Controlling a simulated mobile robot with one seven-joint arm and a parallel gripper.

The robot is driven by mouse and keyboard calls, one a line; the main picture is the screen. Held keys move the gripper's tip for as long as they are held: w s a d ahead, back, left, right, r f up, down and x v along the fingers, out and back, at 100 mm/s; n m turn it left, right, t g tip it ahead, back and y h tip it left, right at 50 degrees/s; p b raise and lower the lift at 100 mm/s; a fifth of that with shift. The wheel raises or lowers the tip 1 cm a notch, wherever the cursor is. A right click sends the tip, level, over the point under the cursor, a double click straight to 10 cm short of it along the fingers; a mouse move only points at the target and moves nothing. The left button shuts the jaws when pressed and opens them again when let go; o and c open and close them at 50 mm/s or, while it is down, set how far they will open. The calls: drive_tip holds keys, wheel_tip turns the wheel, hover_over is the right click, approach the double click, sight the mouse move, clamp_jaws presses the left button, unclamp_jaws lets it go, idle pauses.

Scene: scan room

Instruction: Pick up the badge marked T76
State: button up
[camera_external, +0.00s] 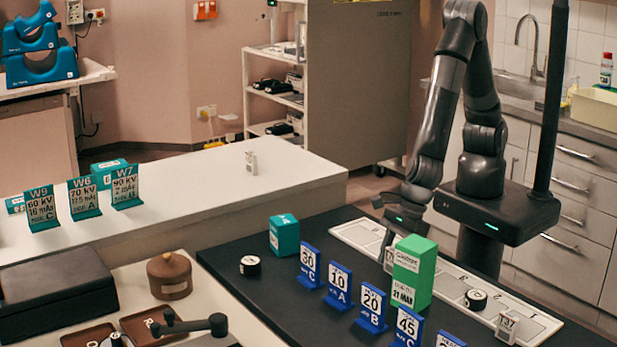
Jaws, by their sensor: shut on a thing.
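My gripper (386,243) points down over the pale slotted strip on the dark counter, just left of the tall green box. It is shut on a small white badge (389,258). The green box hides part of this badge, and its mark is too small to read for certain. A second white badge (507,327), which seems to read T37, stands at the front right end of the strip. A third small white badge (251,162) stands on the white table; its mark cannot be read.
The tall green box (412,272) stands close to my gripper. Blue number stands (339,288) line the dark counter (262,290) in front. A teal box (284,235) and black round pieces (250,266) are nearby. The pale strip (450,275) runs along the counter's back edge.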

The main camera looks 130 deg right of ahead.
drive_tip(key=shift+c, duration=1.2)
drive_tip(key=shift+r, duration=0.2)
